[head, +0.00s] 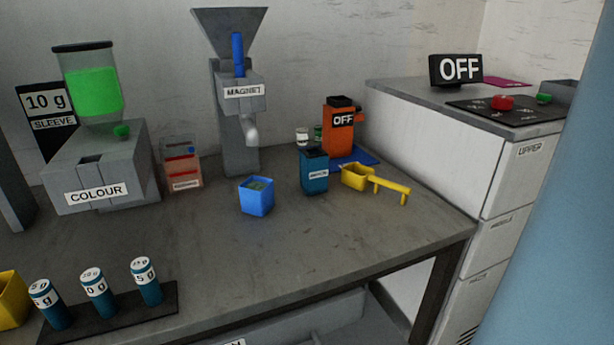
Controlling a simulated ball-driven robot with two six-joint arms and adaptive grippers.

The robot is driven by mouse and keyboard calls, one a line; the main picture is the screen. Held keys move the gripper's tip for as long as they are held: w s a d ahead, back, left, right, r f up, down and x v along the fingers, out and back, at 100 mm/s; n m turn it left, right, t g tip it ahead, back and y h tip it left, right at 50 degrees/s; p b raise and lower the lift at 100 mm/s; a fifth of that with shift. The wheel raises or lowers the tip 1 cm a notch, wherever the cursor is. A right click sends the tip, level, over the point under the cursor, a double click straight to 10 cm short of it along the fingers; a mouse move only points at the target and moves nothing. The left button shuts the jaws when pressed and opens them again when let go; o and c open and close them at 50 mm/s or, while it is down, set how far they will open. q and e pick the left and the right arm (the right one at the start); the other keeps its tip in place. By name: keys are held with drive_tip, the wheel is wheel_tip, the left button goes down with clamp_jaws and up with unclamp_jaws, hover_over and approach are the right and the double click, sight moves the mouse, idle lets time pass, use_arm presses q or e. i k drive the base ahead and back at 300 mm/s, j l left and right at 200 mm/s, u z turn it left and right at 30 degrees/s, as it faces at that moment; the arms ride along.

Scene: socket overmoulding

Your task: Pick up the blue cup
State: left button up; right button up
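A blue cup (257,196) stands upright on the grey table, in front of the magnet dispenser (240,91). Neither of my grippers shows in the head view.
A colour machine (97,170) stands at the left. A yellow scoop (355,177) and an orange machine (341,130) stand right of the cup. The table (330,235) in front of the cup is clear.

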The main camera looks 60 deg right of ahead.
sight(256, 194)
drive_tip(key=z, duration=1.5)
drive_tip(key=i+l+u, duration=0.25)
drive_tip(key=i, duration=0.2)
